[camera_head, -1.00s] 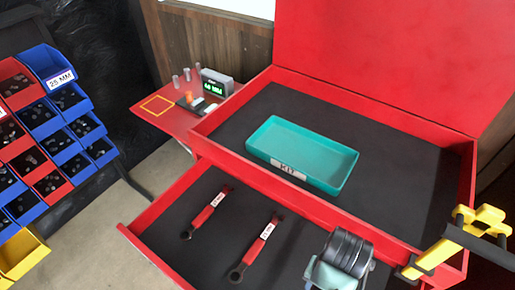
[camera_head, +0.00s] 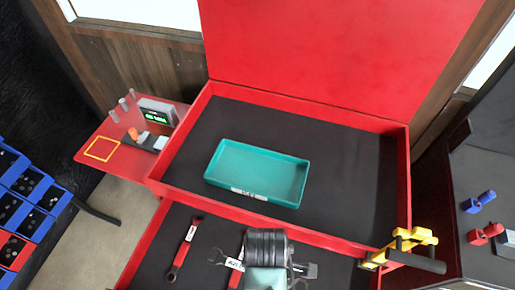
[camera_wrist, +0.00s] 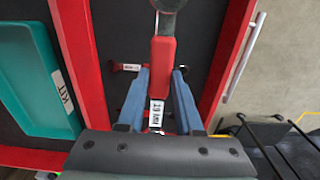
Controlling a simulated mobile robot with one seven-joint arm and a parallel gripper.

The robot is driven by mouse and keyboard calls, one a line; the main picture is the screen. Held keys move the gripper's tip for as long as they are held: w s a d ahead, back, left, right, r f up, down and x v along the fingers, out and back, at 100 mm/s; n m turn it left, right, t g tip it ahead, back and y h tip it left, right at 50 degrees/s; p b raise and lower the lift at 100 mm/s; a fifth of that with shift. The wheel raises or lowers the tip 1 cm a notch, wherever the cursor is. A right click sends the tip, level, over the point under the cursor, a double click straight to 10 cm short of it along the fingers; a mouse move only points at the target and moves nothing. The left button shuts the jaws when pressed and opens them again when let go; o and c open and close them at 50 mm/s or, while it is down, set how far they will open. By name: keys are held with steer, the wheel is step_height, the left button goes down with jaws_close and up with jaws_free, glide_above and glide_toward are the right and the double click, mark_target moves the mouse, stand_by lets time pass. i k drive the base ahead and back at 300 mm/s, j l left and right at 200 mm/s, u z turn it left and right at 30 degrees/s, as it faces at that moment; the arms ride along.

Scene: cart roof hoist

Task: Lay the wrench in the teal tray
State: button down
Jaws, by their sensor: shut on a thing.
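The wrench (camera_wrist: 161,62), with a red handle, a "19 MM" label and a grey head, is between the two blue fingers of my gripper (camera_wrist: 160,74) in the wrist view. My gripper is shut on it, over the open drawer. In the head view my gripper (camera_head: 268,272) is at the bottom middle and covers part of the wrench. I cannot tell exactly how high it is held. The teal tray (camera_head: 297,181), labelled KIT, lies empty in the upper red compartment, beyond my gripper. Its edge also shows at the left of the wrist view (camera_wrist: 40,75).
Another red-handled wrench (camera_head: 184,247) lies in the drawer at left. A yellow and black clamp-like tool (camera_head: 400,250) sits at the right edge of the red chest. A side shelf (camera_head: 90,160) with a green display stands left; blue bins (camera_head: 40,200) are at far left.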

mark_target(258, 174)
steer(key=i, duration=1.1)
